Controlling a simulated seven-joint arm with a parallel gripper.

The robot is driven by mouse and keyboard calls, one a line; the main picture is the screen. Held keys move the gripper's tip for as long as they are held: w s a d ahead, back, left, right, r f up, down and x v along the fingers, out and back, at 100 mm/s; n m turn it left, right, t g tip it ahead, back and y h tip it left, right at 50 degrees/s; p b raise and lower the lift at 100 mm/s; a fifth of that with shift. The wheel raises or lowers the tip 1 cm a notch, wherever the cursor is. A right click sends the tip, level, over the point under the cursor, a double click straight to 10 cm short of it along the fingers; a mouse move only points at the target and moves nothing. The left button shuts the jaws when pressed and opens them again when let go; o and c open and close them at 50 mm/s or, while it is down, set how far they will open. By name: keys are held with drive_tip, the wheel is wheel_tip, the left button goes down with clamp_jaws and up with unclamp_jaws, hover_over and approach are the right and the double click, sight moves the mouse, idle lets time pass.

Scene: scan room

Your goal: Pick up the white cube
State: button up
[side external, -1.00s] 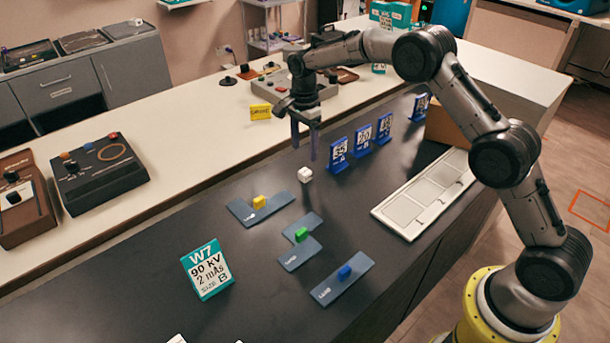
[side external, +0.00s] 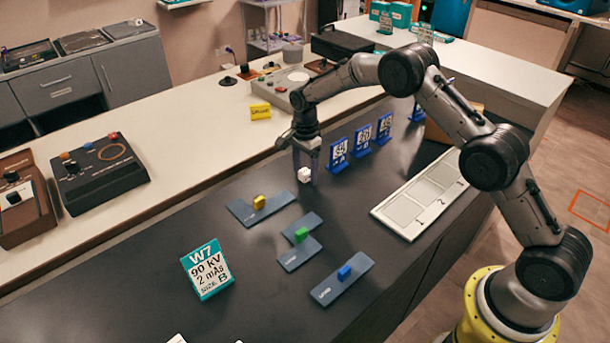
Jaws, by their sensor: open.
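The white cube (side external: 304,174) sits on the dark counter (side external: 180,255), just left of the blue number stands. My gripper (side external: 305,178) points down over it, with its fingers low near the counter. One finger shows on each side of the cube, and the jaws are open. Whether a finger touches the cube cannot be told from this view.
Blue number stands (side external: 361,142) stand close to the right of my gripper. Grey-blue plates carry a yellow block (side external: 259,202), a green block (side external: 301,234) and a blue block (side external: 344,272). A numbered white panel (side external: 424,198) lies right. A W7 sign (side external: 207,270) stands front left.

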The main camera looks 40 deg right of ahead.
clamp_jaws()
idle(0.3)
